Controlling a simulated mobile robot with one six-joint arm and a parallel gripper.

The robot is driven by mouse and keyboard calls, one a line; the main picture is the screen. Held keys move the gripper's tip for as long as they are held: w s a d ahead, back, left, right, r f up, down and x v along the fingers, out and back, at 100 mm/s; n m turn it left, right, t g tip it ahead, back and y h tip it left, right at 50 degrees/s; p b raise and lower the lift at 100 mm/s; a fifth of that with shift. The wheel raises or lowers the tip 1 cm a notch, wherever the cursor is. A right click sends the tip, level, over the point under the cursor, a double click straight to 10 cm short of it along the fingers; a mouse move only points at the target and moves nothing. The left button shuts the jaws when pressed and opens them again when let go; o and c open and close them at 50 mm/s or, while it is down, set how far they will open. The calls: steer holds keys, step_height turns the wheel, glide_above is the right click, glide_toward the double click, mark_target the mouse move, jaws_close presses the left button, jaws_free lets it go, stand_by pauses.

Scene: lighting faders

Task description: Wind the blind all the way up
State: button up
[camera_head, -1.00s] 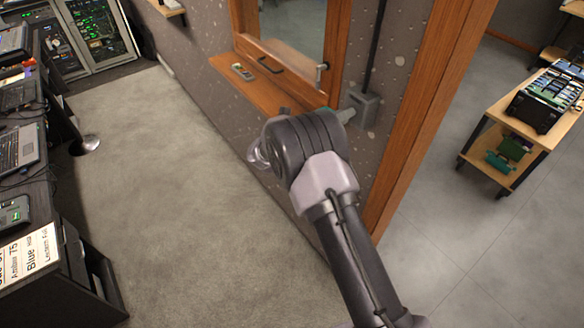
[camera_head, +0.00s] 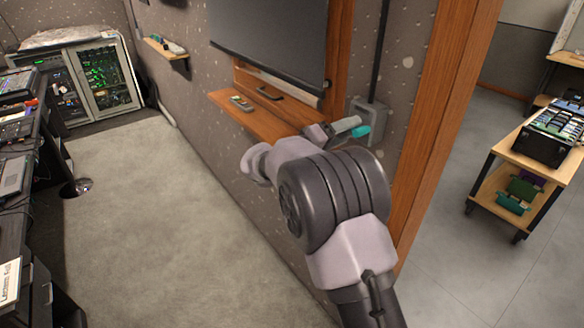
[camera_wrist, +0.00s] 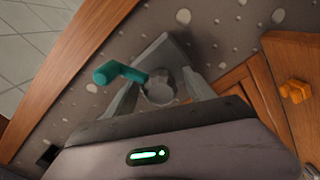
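A dark blind (camera_head: 275,42) hangs over the window in the head view, its bottom edge a little above the wooden sill. A grey winder box (camera_head: 368,118) is on the wall right of the window; the wrist view shows it too (camera_wrist: 165,52). Its teal crank handle (camera_wrist: 120,73) points left in the wrist view; a teal end (camera_head: 361,131) shows in the head view. My gripper (camera_wrist: 160,82) is at the winder, its fingers apart on either side of the round grey hub (camera_wrist: 160,89). The handle lies beyond the left fingertip, and I cannot tell if they touch.
A wooden sill (camera_head: 245,117) with a small remote-like object (camera_head: 241,103) juts out below the window. A wooden post (camera_head: 432,115) stands right of the winder. A wooden cart (camera_head: 535,165) is at right. The carpet (camera_head: 170,220) is clear.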

steer(key=m+p, duration=0.1)
steer(key=m, duration=0.4)
steer(key=shift+r, duration=0.1)
steer(key=m+p, duration=0.1)
steer(key=m, duration=0.1)
steer(key=shift+w+r+m, duration=0.1)
steer(key=shift+r+m, duration=0.05)
steer(key=shift+m, duration=0.25)
steer(key=shift+a+m+p, duration=0.25)
steer(key=shift+m+p, duration=0.5)
steer(key=shift+m, duration=0.25)
steer(key=v, duration=1.6)
steer(key=shift+f, duration=0.25)
